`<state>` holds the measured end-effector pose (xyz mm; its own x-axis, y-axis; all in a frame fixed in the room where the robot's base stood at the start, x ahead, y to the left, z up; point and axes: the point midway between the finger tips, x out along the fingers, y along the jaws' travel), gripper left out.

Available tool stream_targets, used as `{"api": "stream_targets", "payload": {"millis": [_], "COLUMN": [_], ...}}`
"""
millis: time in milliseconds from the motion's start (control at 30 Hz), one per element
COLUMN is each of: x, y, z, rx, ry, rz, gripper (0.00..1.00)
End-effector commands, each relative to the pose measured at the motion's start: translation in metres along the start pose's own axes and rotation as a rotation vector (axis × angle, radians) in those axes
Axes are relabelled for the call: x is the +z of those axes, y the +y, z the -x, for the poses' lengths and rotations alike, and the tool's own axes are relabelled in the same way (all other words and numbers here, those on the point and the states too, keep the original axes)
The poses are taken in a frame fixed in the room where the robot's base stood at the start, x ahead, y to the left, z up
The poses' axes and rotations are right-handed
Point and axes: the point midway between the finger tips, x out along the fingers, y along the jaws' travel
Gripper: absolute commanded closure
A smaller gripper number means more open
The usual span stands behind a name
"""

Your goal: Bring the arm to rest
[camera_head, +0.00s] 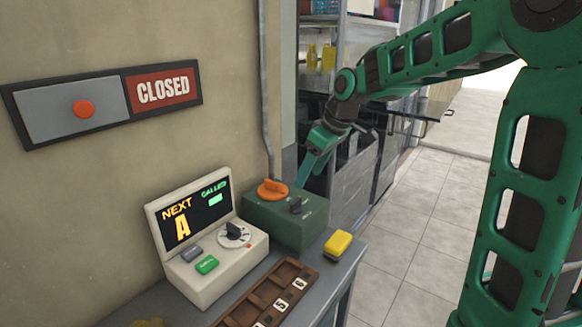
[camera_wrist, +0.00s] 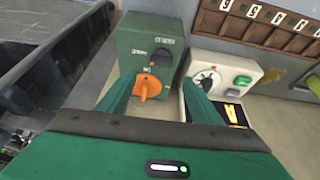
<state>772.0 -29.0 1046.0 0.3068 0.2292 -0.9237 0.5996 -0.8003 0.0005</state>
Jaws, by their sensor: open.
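My green arm reaches in from the upper right in the head view. My gripper (camera_head: 301,180) points down just behind a green control box (camera_head: 285,222). In the wrist view my gripper (camera_wrist: 157,84) is open, with its two green fingers apart. The box's orange knob (camera_wrist: 147,88) shows between the fingers in that picture; I cannot tell whether they touch it. The knob also shows on top of the box in the head view (camera_head: 272,190). Nothing is seen held.
A cream console (camera_head: 205,245) with a "NEXT A" screen stands beside the box. A "CLOSED" sign (camera_head: 162,90) hangs on the wall. Tiled floor (camera_head: 405,225) is clear at right.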

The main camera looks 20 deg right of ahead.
Motion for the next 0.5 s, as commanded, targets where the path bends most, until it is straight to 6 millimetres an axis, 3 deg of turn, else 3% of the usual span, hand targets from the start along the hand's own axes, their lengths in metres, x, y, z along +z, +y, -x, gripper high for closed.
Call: {"api": "stream_targets", "payload": {"millis": [167, 267, 367, 500], "x": [0.01, 0.041, 0.094, 0.183], "y": [0.001, 0.003, 0.002, -0.012], "z": [0.004, 0.014, 0.03, 0.052], "rx": [0.007, 0.031, 0.068, 0.123], "ry": [-0.01, -0.04, -0.092, -0.174], "rz": [-0.029, -0.121, -0.282, -0.556], "gripper": [0.41, 0.41, 0.41, 0.41]}}
